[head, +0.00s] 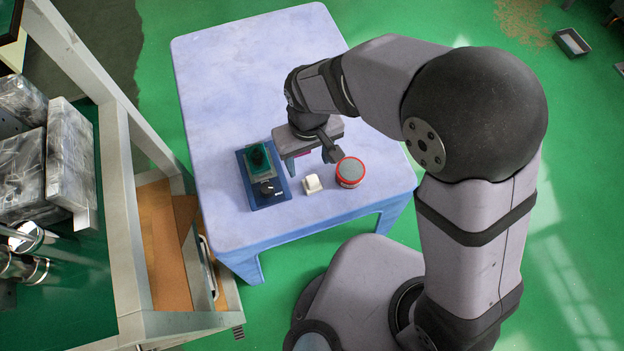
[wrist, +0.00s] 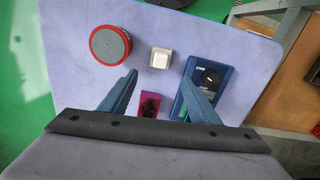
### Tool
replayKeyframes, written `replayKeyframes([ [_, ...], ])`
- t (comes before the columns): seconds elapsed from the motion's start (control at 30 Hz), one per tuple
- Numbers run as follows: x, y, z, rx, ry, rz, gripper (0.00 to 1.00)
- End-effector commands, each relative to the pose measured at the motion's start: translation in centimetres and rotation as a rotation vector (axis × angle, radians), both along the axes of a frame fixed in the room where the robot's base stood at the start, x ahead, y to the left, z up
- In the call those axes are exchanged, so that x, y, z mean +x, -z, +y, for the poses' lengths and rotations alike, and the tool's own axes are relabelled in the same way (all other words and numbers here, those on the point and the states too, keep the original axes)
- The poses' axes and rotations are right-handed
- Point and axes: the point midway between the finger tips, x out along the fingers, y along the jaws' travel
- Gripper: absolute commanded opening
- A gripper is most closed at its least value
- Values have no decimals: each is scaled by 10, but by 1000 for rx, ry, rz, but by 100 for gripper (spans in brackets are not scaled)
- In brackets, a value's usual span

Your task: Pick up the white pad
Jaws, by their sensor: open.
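The white pad (head: 312,184) is a small whitish block on the pale blue table, near its front edge. It also shows in the wrist view (wrist: 160,57), at the top between the lines of the two fingers. My gripper (head: 311,163) is open and empty, above the table and just behind the pad in the head view. In the wrist view my gripper's (wrist: 162,68) blue-grey fingers are spread wide. The pad lies past the tips, and I see no contact.
A red-rimmed grey round object (head: 350,172) stands right of the pad. A blue panel (head: 276,200) with a green part and black knob lies left. A magenta block (wrist: 150,104) is partly hidden below my gripper. The pale blue table (head: 240,70) is clear toward the back.

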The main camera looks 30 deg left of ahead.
Motion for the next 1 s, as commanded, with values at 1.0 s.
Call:
replayKeyframes([
  [1.0,-3,68,-5,-7,24,5,56],
])
